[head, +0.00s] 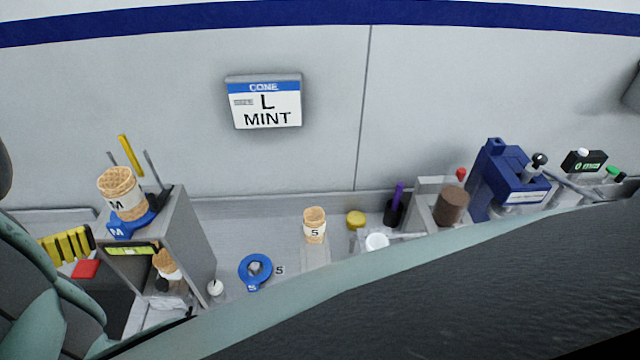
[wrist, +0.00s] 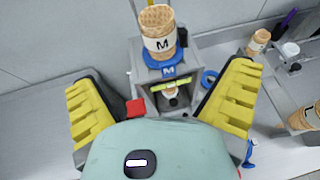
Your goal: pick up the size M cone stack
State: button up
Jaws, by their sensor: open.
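The size M cone stack (head: 122,193) is a tan waffle stack with a white band marked M. It stands in a blue holder marked M (head: 133,226) on top of a grey box-like stand (head: 190,240) at the left. In the wrist view the M stack (wrist: 158,32) is upright at the top middle, above the blue holder (wrist: 166,66). My gripper (wrist: 165,95) is open and empty, its yellow ribbed fingers spread wide, with the stack beyond them. In the head view one yellow finger (head: 66,245) shows left of the stand.
A size S stack (head: 315,225) and an empty-looking blue S ring (head: 256,270) sit to the right. Another cone stack (head: 167,264) is inside the stand. A red block (head: 86,268) lies left of it. A blue machine (head: 508,180) stands farther right. A wall rises behind.

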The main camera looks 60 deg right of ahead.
aim_at(103, 191)
jog(key=shift+p+x, duration=1.25)
jog(key=shift+x, duration=4.05)
jog(key=shift+w+d+p, duration=0.5)
jog(key=shift+d+p, duration=0.1)
jog(key=shift+p, duration=0.25)
jog(key=shift+w+r+p, duration=0.15)
jog(key=shift+w+p, duration=0.05)
jog(key=shift+p, duration=0.3)
jog(key=shift+w+d+p, duration=0.1)
jog(key=shift+w+p, duration=0.1)
jog(key=shift+p, duration=0.25)
jog(key=shift+d+f+p, duration=0.4)
jog(key=shift+d+p, duration=0.05)
jog(key=shift+p, duration=0.4)
jog(key=shift+w+a+p, duration=0.3)
jog(key=shift+w+p, duration=0.3)
jog(key=shift+p, duration=0.35)
jog(key=shift+w+d+f+t+p, duration=0.1)
jog(key=shift+w+d+t+p, duration=0.15)
jog(key=shift+p, duration=0.7)
jog(key=shift+s+d+f+p, duration=0.2)
jog(key=shift+d+f+p, duration=0.1)
jog(key=shift+d+p, duration=0.15)
jog(key=shift+s+d+f+p, duration=0.2)
jog(key=shift+d+f+p, duration=0.1)
jog(key=shift+d, duration=0.1)
